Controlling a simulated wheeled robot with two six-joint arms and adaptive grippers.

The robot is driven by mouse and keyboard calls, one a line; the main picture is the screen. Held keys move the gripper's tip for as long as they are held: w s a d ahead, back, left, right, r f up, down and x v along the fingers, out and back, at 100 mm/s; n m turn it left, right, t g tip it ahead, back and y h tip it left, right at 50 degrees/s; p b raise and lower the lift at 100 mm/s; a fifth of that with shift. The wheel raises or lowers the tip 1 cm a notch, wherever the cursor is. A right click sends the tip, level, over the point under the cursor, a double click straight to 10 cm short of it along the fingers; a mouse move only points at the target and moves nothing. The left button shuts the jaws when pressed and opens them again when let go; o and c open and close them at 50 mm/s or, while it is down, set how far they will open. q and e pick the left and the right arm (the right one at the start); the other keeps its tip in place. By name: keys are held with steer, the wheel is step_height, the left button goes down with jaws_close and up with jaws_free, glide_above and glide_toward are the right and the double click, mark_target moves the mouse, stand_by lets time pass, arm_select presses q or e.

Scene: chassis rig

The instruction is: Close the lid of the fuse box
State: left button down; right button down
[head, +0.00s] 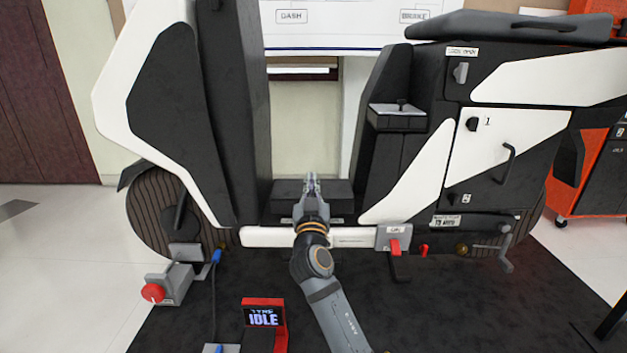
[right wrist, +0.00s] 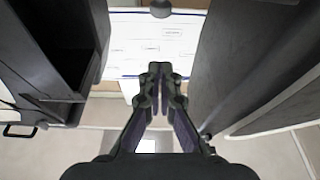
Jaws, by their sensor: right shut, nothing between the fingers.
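My right gripper (head: 312,182) is shut and empty, pointing away from me between the two upright body parts of the vehicle. In the head view it is in front of a low black box (head: 340,195) between them, and its arm hides part of that box. In the right wrist view the closed fingers (right wrist: 160,75) have nothing between them. No readable label names a fuse box, and I cannot tell whether the low box is it or how its lid stands. My left gripper is not in view.
A black-and-white cabinet (head: 510,140) with a small grey-topped console (head: 398,112) stands right. A whiteboard (head: 350,25) is behind.

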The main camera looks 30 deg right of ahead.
steer(key=f+v, duration=0.1)
steer(key=v, duration=0.6)
steer(key=shift+f, duration=0.2)
